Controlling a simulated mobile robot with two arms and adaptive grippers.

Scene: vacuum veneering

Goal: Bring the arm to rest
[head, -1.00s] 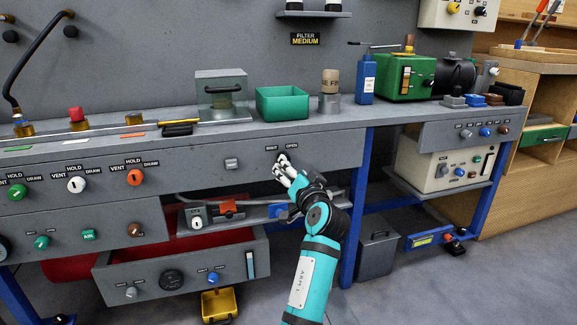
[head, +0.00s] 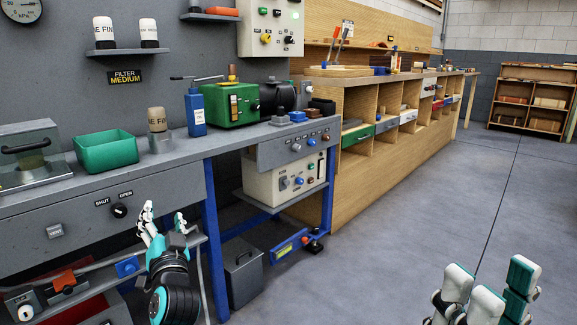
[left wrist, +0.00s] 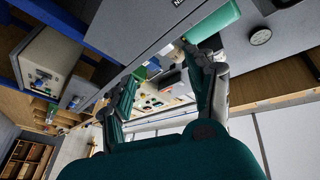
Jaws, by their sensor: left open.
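My left gripper (head: 164,215) is in the lower left of the head view, in front of the bench and to the right of the black SHUT/OPEN knob (head: 119,211). Its white-tipped fingers are spread, apart from the knob, with nothing between them. The left wrist view also shows the gripper (left wrist: 165,78) open and empty, its two dark fingers parted. My right gripper (head: 490,275) shows at the lower right edge of the head view, over bare floor. Its fingers point up, stand apart and hold nothing; its lower part is cut off.
The grey bench (head: 165,184) carries a green bin (head: 107,155), a blue bottle (head: 195,112) and a green pump (head: 230,105). A grey lidded bin (head: 243,278) stands below. Wooden shelving (head: 385,145) runs along the wall. The floor (head: 420,205) at right is clear.

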